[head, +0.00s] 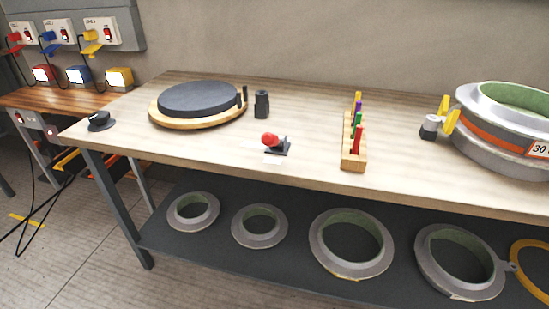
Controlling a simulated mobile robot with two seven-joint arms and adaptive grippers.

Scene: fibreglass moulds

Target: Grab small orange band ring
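A large grey ring mould (480,150) with an orange band (475,137) and a label reading "30" sits on the table at the far right, cut by the picture edge. On the dark lower shelf lie several grey rings with greenish inner walls: a small one (175,220) at the left, another small one (237,236), and two larger ones (318,254) (425,268) to the right. I cannot make out an orange band on these. A yellow-orange ring (513,260) is partly in view at the shelf's right end. Neither of my grippers is in view.
The wooden tabletop (300,95) holds a black disc on a wooden base (198,100), a red-knobbed device (270,140), a rack of coloured tools (353,155) and a yellow-handled fitting (430,125). The table's front edge overhangs the shelf (205,258). A table leg (120,210) stands front left.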

